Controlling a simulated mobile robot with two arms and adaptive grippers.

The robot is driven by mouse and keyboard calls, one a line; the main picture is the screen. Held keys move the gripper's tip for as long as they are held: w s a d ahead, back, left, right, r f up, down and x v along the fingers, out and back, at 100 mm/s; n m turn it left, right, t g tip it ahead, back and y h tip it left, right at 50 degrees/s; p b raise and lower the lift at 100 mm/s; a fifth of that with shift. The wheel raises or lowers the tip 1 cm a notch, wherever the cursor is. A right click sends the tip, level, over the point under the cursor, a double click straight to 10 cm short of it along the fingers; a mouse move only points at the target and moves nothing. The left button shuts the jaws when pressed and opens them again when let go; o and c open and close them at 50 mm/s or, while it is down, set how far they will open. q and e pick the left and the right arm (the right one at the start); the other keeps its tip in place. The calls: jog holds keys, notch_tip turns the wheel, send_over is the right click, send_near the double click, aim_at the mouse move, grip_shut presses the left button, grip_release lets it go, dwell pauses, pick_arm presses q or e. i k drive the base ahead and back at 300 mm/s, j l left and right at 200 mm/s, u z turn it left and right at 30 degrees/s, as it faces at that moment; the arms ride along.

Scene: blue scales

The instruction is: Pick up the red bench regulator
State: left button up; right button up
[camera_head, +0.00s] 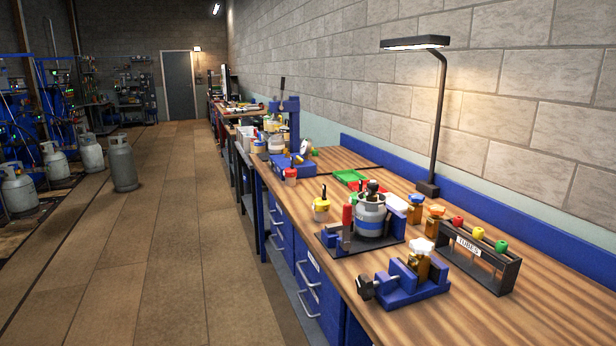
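Neither of my grippers shows in the head view. I cannot tell for certain which thing is the red bench regulator. An upright red part (347,217) stands on a dark plate (329,239) at the middle of the wooden workbench (480,318). It is beside a grey pot with a blue band (370,213), which has dark-handled items in it. Other red things are a small red container (291,174) farther back and a red-topped item (457,222) in the black rack marked TUBES (505,274).
A blue vise-like fixture (403,284) is at the bench's near edge. A desk lamp (437,120) rises behind. Grey cylinders (122,165) stand left; the floor (160,260) beside the bench is clear.

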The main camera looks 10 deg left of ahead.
aim_at(290, 175)
jog(key=i+j+z, duration=0.3)
jog(key=j+z, duration=0.25)
jog(key=i+j+z, duration=0.15)
jog(key=j+z, duration=0.15)
jog(key=i+j, duration=0.15)
jog(key=j, duration=0.35)
jog(key=i+j+z, duration=0.15)
jog(key=j, duration=0.9)
jog(key=i+j+z, duration=0.15)
jog(key=j, duration=0.4)
jog(key=i+j, duration=0.1)
jog(key=j, duration=0.45)
